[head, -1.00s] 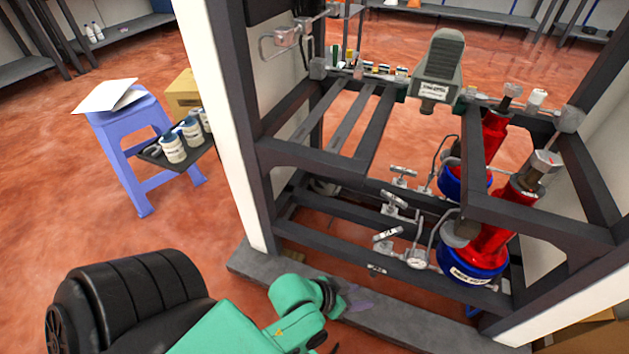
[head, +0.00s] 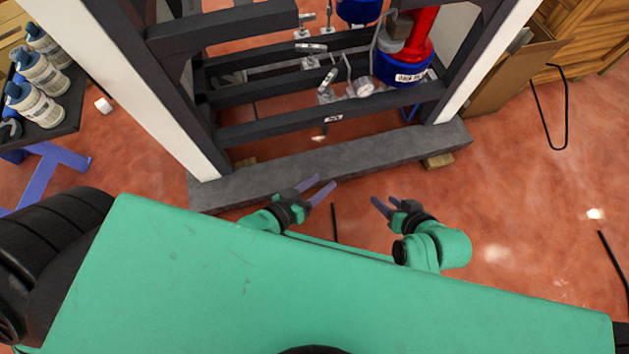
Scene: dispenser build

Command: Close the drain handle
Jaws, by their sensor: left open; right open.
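Several metal valve handles sit low on the dark rack in the head view. One handle (head: 328,78) stands tilted on its valve beside a round fitting (head: 364,87). Another handle (head: 311,48) lies crosswise further back. I cannot tell which is the drain handle; their labels are too small to read. My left gripper (head: 325,185) is open and empty, in front of the handles and by the rack's grey base beam. My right gripper (head: 383,202) is open and empty, further to the right. Both are apart from the handles.
A dark crossbar (head: 280,129) runs in front of the valves. The grey base beam (head: 240,184) lies below it. A blue container with a red body (head: 403,69) stands right of the valves. White posts flank the opening. Bottles (head: 40,75) stand on a tray at left.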

